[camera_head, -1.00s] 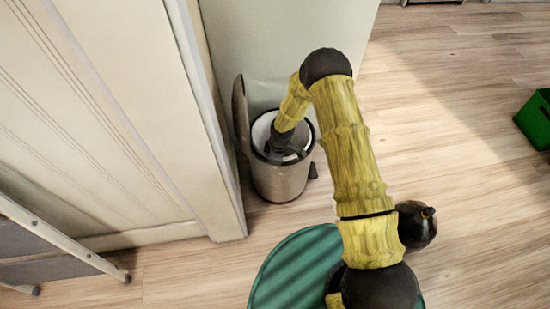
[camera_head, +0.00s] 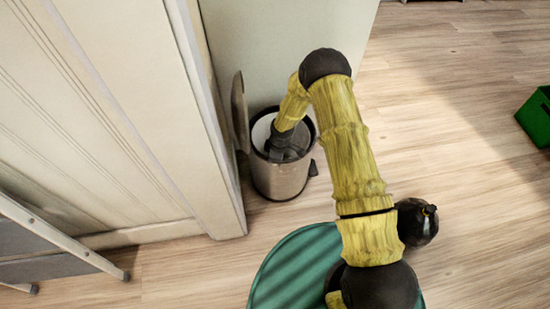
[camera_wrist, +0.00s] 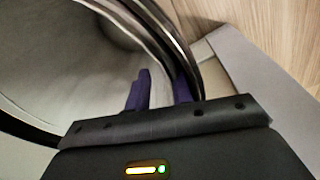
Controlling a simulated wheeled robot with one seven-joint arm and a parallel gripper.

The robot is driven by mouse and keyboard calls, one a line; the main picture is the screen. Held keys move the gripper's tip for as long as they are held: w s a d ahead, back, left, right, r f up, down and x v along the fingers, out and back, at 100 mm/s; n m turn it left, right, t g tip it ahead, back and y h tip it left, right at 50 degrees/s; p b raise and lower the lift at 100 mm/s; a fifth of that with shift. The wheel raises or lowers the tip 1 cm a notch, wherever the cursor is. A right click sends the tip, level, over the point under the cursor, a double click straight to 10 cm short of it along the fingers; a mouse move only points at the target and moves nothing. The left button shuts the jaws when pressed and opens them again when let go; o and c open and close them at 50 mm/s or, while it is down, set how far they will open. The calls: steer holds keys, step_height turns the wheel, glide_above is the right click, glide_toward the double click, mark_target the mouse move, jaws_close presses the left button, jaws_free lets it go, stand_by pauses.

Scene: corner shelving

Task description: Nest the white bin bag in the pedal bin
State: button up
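The pedal bin (camera_head: 280,181) is a grey metallic cylinder with a dark rim, standing upright on the floor with its round lid (camera_head: 239,110) raised at the left. A pale white-grey surface (camera_head: 262,131) lines its mouth; it also fills much of the wrist view (camera_wrist: 75,60). I cannot tell whether this is the white bin bag or the bin's inner wall. My gripper (camera_head: 287,155) points down into the mouth, its tips hidden in the head view. In the wrist view its two purple fingers (camera_wrist: 160,88) stand apart, near the dark rim, with nothing clearly held between them.
A cream panelled door or cabinet (camera_head: 110,120) stands close left of the bin, and a pale wall rises behind it. A grey stepladder (camera_head: 60,245) is at lower left. A green crate (camera_head: 537,117) sits far right.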

steer(key=shift+s, duration=0.2)
step_height(320, 180, up, 17)
steer(key=d+p, duration=0.2)
steer(key=p, duration=0.3)
steer(key=shift+s+r, duration=0.15)
steer(key=shift+s, duration=0.15)
stand_by(0.4)
steer(key=s+d+r+m+t+h, duration=0.1)
steer(key=s+d+r+m, duration=0.25)
steer(key=d+r, duration=0.35)
steer(key=s+d+r+m, duration=0.2)
steer(key=d+r+m, duration=0.3)
steer(key=r, duration=0.3)
steer(key=s+d+r+m, duration=0.7)
steer(key=s+r+m, duration=0.1)
steer(key=s, duration=0.3)
step_height(320, 180, up, 32)
steer(key=p, duration=3.2)
steer(key=shift+a+f+t, duration=0.15)
steer(key=shift+a+t, duration=0.15)
steer(key=shift+t, duration=0.1)
